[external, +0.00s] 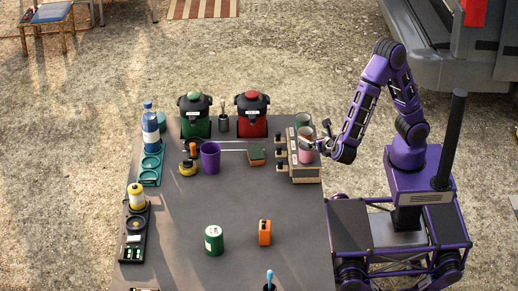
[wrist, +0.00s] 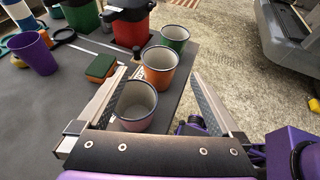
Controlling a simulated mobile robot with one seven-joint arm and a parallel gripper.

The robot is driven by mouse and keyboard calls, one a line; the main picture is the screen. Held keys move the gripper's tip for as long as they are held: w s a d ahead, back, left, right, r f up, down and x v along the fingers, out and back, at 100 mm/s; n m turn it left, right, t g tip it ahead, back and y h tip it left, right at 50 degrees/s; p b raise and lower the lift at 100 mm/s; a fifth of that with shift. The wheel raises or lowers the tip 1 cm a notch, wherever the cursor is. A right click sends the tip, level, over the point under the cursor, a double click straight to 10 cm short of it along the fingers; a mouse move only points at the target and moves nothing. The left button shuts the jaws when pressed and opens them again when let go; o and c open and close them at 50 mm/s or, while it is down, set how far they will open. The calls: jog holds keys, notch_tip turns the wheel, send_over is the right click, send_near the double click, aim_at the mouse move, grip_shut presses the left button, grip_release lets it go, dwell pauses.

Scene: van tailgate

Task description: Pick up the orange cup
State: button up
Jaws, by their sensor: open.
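The orange cup (wrist: 158,76) stands upright and open-topped, in the middle of a row of three cups in the wrist view. A green cup (wrist: 175,41) stands beyond it, and a pink cup (wrist: 134,118) stands nearer to me. In the external view the orange cup (external: 305,132) is partly hidden behind the pink cup (external: 306,153). My gripper (wrist: 166,73) is open and empty, its fingers pointing towards the orange cup from the near side. It also shows in the external view (external: 312,145) beside the row. I cannot tell whether a finger touches a cup.
The cups are on a tan stand (external: 306,174) at the right edge of the dark table (external: 262,205). A sponge (external: 256,155), a purple cup (external: 210,158), and red (external: 252,115) and green (external: 194,117) dispensers are to the left. The table's middle is mostly clear.

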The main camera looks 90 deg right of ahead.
aim_at(302, 131)
jog(key=x, duration=0.5)
jog(key=shift+d+b, duration=0.15)
jog(key=shift+b, duration=0.15)
jog(key=c, duration=1.4)
